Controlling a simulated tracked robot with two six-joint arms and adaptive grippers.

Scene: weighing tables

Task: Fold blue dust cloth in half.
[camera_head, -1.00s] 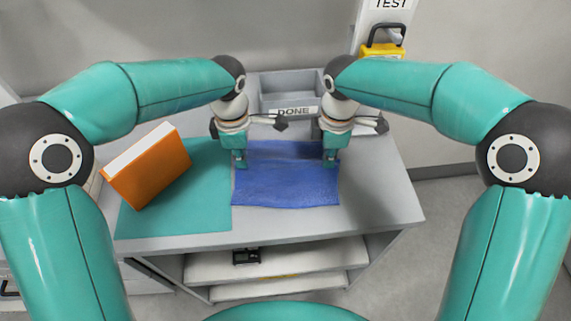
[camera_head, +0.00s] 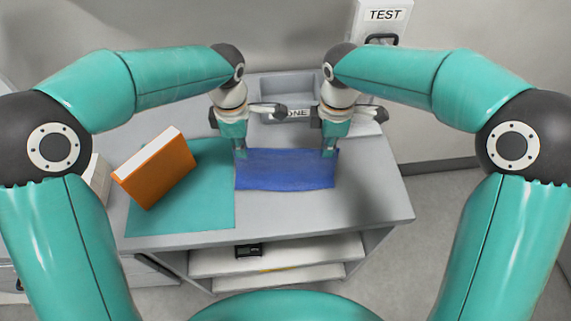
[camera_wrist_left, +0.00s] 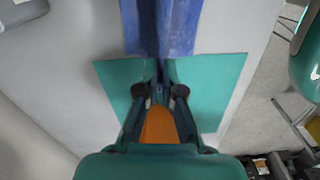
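The blue dust cloth (camera_head: 285,172) lies on the grey table, right of the teal mat. It looks bent over, with its near edge rounded and a raised part along its far side. My left gripper (camera_head: 240,153) is shut on its far left corner. My right gripper (camera_head: 329,152) is at the far right corner and looks shut on it. In the left wrist view, the fingertips (camera_wrist_left: 160,77) close together at the cloth's edge. The cloth (camera_wrist_left: 182,28) there shows a darker band along its middle. The exact layers are hard to see.
An orange book (camera_head: 157,172) leans at an angle above the teal mat (camera_head: 180,222). A grey tray marked DONE (camera_head: 262,86) stands behind the cloth. The table is clear in front of and right of the cloth. A small black object (camera_head: 249,251) is on the shelf below.

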